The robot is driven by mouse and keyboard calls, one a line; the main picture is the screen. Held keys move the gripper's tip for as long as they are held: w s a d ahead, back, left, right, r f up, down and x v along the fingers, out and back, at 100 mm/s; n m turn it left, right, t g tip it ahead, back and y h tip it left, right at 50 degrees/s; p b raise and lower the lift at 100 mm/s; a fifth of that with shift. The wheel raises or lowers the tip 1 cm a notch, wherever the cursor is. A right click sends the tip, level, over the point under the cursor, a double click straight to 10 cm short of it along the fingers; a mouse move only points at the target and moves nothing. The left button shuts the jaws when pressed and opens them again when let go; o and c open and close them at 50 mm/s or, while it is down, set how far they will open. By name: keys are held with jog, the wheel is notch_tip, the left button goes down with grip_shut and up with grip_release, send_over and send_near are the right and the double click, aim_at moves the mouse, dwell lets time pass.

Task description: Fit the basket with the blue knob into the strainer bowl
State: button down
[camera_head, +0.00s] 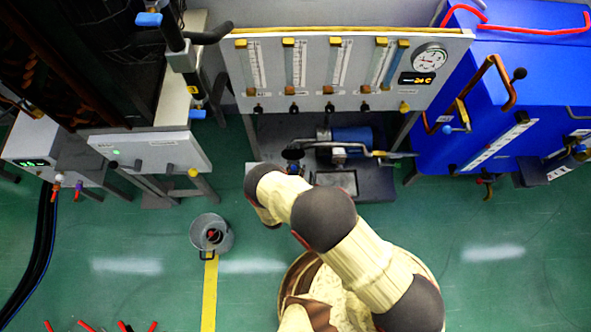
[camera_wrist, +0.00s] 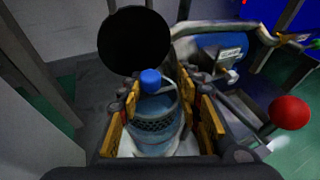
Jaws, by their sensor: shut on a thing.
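In the wrist view the basket's blue knob (camera_wrist: 151,80) stands up between the fingers of my gripper (camera_wrist: 158,90). The fingers, with yellow pads on both sides, are shut on the basket. Its dark mesh body (camera_wrist: 155,126) shows below the knob, within a pale blue round shape. I cannot tell whether that shape is part of the basket or the strainer bowl, nor how deep the basket sits. In the head view my arm reaches towards the pump stand, and the gripper and basket are hidden there.
A black disc (camera_wrist: 135,40) stands just beyond the knob. A red ball knob (camera_wrist: 290,112) is at the right. The pump unit with a blue motor (camera_head: 352,142) and pipes lies under the flowmeter panel (camera_head: 345,105). A grey bucket (camera_head: 211,226) stands on the floor at left.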

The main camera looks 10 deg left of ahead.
jog(key=shift+f, duration=0.85)
jog(key=c, duration=1.2)
grip_release()
jog(key=shift+o, duration=0.2)
jog(key=v, duration=1.2)
